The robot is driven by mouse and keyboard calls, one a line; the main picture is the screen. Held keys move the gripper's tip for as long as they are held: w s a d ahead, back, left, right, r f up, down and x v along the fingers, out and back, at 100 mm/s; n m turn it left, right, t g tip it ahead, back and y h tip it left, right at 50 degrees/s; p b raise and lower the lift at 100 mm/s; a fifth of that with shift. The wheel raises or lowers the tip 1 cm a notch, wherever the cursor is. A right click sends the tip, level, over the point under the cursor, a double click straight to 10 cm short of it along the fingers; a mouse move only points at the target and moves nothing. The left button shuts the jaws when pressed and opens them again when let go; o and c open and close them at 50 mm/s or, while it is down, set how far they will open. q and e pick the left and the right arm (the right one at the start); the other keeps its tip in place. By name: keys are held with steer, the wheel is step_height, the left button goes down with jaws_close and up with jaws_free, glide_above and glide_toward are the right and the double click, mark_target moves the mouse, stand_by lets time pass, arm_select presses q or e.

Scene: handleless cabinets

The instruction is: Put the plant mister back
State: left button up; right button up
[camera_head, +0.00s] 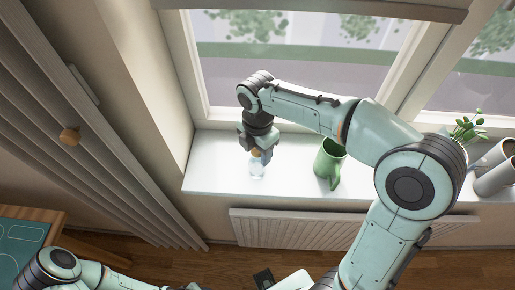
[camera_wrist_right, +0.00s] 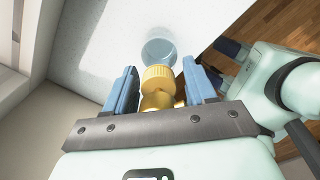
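The plant mister (camera_head: 257,170) has a clear, pale glass body and a gold spray head. It stands upright on the white window sill, near the sill's left end. My right gripper (camera_head: 260,152) points down over its top. In the right wrist view, the gold head (camera_wrist_right: 160,82) lies between the two blue fingers of the right gripper (camera_wrist_right: 162,85). Narrow gaps show on both sides of it, so the fingers look open around it. The glass body (camera_wrist_right: 160,50) shows beyond the fingertips.
A green jug (camera_head: 329,163) stands on the sill (camera_head: 215,165) to the right of the mister. A leafy plant (camera_head: 467,128) and grey cylinders (camera_head: 495,175) are further right. The window is behind, a radiator (camera_head: 290,230) below, and a slatted panel (camera_head: 70,120) at left.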

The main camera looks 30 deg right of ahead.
arm_select(q)
steer(key=w+r+p, duration=0.2)
steer(key=r, duration=0.1)
steer(key=shift+w, duration=0.1)
arm_select(e)
step_height(320, 180, up, 12)
steer(key=shift+r, duration=0.2)
stand_by(0.6)
